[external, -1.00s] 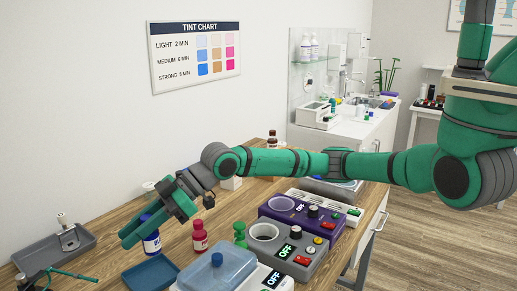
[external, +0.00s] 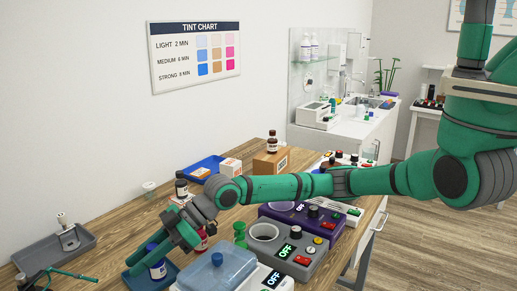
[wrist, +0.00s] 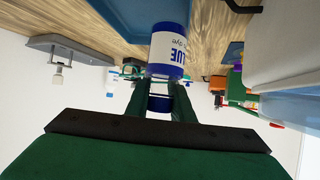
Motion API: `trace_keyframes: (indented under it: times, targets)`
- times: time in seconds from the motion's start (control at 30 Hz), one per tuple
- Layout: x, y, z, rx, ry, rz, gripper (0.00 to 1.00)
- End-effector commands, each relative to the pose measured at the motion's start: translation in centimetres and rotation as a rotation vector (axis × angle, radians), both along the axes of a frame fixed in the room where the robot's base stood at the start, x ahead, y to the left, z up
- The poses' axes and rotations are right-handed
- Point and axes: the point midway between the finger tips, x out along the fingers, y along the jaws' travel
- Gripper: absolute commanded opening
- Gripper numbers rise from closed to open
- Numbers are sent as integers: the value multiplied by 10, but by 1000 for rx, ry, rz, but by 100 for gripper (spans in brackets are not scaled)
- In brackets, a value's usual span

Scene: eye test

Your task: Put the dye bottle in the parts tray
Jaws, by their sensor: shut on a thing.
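The dye bottle (external: 157,270), white with blue bands, is in my gripper (external: 160,248). In the wrist view the bottle (wrist: 170,48) reads "BLUE dye" and sits between the fingers (wrist: 160,98), which are shut on it near its cap end. In the external view the bottle overlaps a small blue tray (external: 133,284) at the front of the bench. I cannot tell whether its base touches the tray floor. Blue tray surface (wrist: 122,14) also shows beside the bottle in the wrist view. The tray carries no readable name.
A red bottle (external: 201,241) stands close by, partly hidden by my gripper. A green bottle (external: 240,234) and a lidded blue-topped box (external: 215,275) are to the right. A grey tray (external: 82,243) and green-framed glasses (external: 72,276) lie left. Another blue tray (external: 206,161) is farther back.

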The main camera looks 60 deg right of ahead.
Motion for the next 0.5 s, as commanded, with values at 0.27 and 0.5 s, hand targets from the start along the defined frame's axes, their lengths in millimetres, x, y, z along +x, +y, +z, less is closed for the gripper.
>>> trace_keyframes:
  times: [0.27,0.5]
  targets:
    - [0,0,-6,0,1,0,33]
    - [0,0,-5,0,0,0,40]
